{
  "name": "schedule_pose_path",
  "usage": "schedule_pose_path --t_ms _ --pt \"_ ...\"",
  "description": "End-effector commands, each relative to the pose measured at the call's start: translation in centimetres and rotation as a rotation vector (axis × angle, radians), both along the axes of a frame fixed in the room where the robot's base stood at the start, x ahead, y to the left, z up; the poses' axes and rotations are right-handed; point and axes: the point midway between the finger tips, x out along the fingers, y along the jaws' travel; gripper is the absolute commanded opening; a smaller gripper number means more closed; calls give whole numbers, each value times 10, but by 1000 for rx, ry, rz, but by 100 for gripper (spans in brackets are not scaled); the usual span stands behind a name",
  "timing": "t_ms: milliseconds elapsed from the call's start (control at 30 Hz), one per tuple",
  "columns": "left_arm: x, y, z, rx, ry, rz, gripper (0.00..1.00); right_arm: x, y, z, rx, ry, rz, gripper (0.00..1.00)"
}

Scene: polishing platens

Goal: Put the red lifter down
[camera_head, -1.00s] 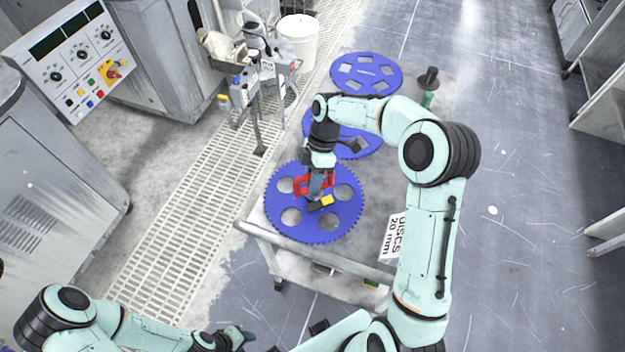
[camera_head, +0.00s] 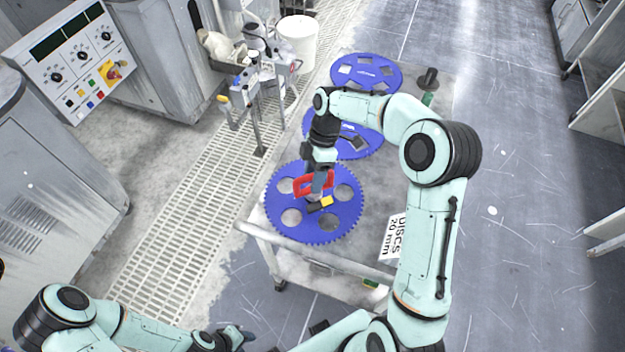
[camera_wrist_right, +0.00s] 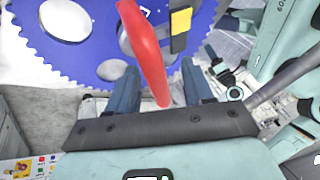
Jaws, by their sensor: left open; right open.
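The red lifter (camera_head: 302,186) is at the near blue toothed disc (camera_head: 283,217), with its dark and yellow foot (camera_head: 327,201) over the disc's middle. My right gripper (camera_head: 318,186) is open above the lifter. In the right wrist view, the red handle (camera_wrist_right: 150,55) shows between the two spread fingers of the right gripper (camera_wrist_right: 158,88), with a gap on each side. The lifter's foot is partly hidden behind the gripper and handle. My left gripper (camera_head: 236,338) is open and empty at the bottom edge of the head view, away from the cart.
The near disc lies on a grey cart (camera_head: 375,190) with two more blue discs, a middle one (camera_head: 372,143) and a far one (camera_head: 388,75). A "DISCS 20 mm" label (camera_head: 393,237) and a black knobbed piece (camera_head: 428,78) are on the cart's right side.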

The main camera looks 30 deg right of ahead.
Motion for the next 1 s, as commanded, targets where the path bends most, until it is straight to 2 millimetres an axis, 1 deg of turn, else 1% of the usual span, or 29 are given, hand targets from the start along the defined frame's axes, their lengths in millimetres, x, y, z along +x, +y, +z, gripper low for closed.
schedule_pose_path --t_ms 33,200,300,433,600,1000 --pt "3 0 3 0 -3 0 43 4 -4 12 -1 -7 -2 51" --pt "11 0 12 0 -12 0 43 13 -16 48 0 -6 -2 51" --pt "16 0 17 0 -18 0 43 18 -23 67 0 -6 -2 51" --pt "21 0 22 0 -24 -1 43 22 -30 84 1 -4 -1 51" --pt "24 0 25 0 -27 0 43 24 -34 94 1 -1 0 51" --pt "23 0 24 0 -26 0 43 23 -34 94 0 1 0 51"
